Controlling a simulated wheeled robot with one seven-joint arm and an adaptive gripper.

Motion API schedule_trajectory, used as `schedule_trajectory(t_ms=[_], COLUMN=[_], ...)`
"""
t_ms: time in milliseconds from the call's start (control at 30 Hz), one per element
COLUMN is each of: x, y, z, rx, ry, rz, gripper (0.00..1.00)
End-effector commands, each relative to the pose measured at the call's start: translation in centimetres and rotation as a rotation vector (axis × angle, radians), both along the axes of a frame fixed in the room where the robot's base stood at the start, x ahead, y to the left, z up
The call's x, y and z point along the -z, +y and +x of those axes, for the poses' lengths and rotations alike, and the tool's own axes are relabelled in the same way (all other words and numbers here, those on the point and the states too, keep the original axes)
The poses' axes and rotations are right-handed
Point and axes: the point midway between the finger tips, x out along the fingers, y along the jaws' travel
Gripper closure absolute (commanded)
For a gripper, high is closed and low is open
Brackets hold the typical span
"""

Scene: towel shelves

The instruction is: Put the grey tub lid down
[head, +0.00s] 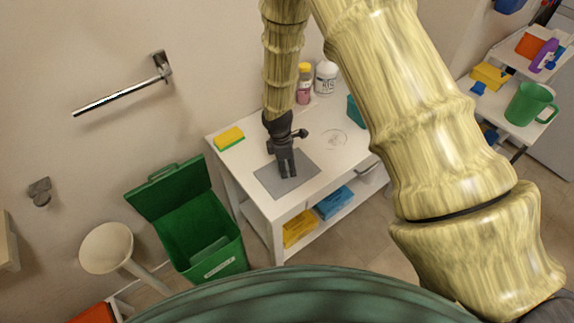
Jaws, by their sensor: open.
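A flat grey rectangle (300,164) lies on the white table's top near its front edge. I cannot tell whether it is the grey tub lid or a mat; no other grey lid shows clearly. My gripper (287,173) points down over the middle of this rectangle, with its fingers apart and nothing visible between them. Whether the fingertips touch the grey surface cannot be told from this view. The gripper hides part of the rectangle.
The white table (240,164) also bears a yellow-green sponge (229,138), a clear round item (334,140), a pink bottle (304,88), a white jar (326,78) and a teal container (355,112). A green bin (205,225) with its lid open stands left of the table.

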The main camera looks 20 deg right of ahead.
Motion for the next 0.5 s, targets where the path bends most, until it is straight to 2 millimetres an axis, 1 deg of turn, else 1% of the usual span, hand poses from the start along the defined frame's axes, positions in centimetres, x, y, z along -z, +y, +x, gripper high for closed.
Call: schedule_trajectory(t_ms=[167,500], x=[-1.1,-5.1], y=[0.1,0.6], z=[0.2,0.3], rx=[0.001,0.002], ry=[-0.002,-0.003], rz=[0.001,0.001], gripper=[0.59,0.59])
